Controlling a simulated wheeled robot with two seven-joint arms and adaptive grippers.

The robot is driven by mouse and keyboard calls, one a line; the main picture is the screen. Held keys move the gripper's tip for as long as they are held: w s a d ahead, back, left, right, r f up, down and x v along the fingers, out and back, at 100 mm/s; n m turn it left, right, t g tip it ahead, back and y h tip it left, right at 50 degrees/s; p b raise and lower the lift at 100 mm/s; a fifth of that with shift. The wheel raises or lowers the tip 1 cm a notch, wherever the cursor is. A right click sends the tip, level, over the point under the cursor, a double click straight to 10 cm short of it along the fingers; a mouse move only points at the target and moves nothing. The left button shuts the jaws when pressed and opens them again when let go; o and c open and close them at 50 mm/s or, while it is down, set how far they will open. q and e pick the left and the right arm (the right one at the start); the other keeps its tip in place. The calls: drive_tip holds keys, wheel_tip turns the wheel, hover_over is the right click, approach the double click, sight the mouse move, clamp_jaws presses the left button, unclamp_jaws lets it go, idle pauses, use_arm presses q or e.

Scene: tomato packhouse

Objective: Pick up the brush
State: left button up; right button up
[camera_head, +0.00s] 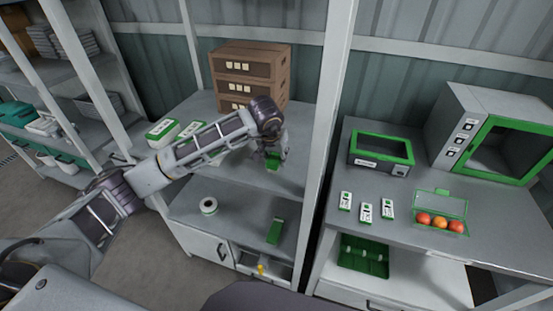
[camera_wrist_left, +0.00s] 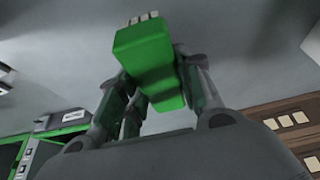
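The green brush (camera_wrist_left: 150,60) is a blocky green piece with a row of small white tufts or tabs at one end in the left wrist view. My left gripper (camera_wrist_left: 160,98) has its fingers on both sides of it and appears shut on it. In the head view the left gripper (camera_head: 274,152) points down over the upper grey shelf, with the green brush (camera_head: 273,161) between its fingertips. Whether the brush clears the shelf cannot be told. My right gripper is in neither view.
Stacked brown crates (camera_head: 250,72) stand behind the left gripper. A white post (camera_head: 325,120) rises to its right. White-green boxes (camera_head: 163,131) lie under my left arm. The lower shelf holds a tape roll (camera_head: 208,206) and a green block (camera_head: 276,232). A tomato punnet (camera_head: 440,207) stands on the right bench.

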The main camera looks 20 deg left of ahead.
use_arm(q)
drive_tip(key=c, duration=0.4)
drive_tip(key=shift+o, duration=0.2)
